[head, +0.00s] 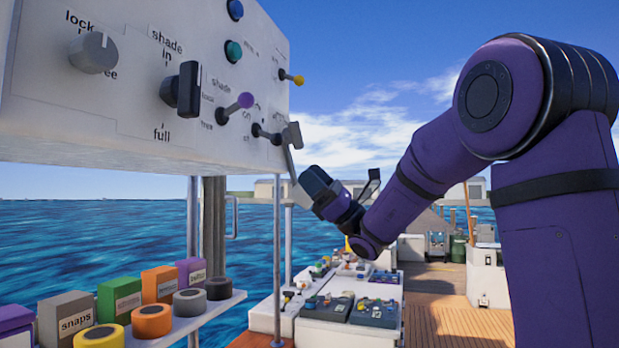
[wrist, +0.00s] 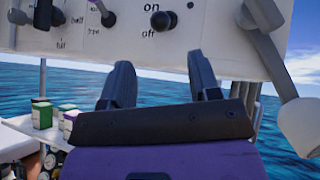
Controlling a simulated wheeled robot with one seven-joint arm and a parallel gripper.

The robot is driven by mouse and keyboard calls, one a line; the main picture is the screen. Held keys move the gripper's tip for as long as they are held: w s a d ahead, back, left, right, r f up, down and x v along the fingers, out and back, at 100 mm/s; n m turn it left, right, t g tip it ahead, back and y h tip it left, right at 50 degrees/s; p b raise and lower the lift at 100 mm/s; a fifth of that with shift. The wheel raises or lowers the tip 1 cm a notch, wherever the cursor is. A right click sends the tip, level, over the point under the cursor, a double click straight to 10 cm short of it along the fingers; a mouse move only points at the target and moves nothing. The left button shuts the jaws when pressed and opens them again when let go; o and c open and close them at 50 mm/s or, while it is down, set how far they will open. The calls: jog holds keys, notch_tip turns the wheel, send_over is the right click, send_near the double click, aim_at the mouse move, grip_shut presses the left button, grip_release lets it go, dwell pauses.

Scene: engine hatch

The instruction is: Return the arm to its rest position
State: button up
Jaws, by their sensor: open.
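My purple arm (head: 432,165) reaches from the right toward the white control panel (head: 140,110). My gripper (head: 322,186) is near the panel's lower right corner, just below the lever row. In the wrist view its two dark fingers stand apart with nothing between them, and the gripper (wrist: 162,78) faces the panel's lower edge. A dark toggle (wrist: 163,20) marked on and off lies beyond the fingers there. A grey lever (head: 291,150) hangs at the panel corner, close to the gripper; whether they touch is unclear.
A shelf (head: 215,312) below the panel holds several coloured boxes and round rolls. A white bench (head: 265,318) with small parts stands beyond. Metal posts (head: 278,250) rise beneath the panel. Wooden deck (head: 440,325) and open sky lie around the arm.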

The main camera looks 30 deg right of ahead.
jog(key=s+a+f+n+g+h, duration=0.85)
jog(key=s+a+f+h, duration=0.35)
jog(key=s, duration=0.5)
jog(key=s+d+f+n+t+h, duration=0.3)
jog(key=s+d+f+n+h, duration=0.7)
jog(key=s+d+f+h, duration=0.1)
jog(key=shift+s+d+f+h, duration=0.25)
jog(key=shift+f+h, duration=0.45)
jog(key=shift+h, duration=0.4)
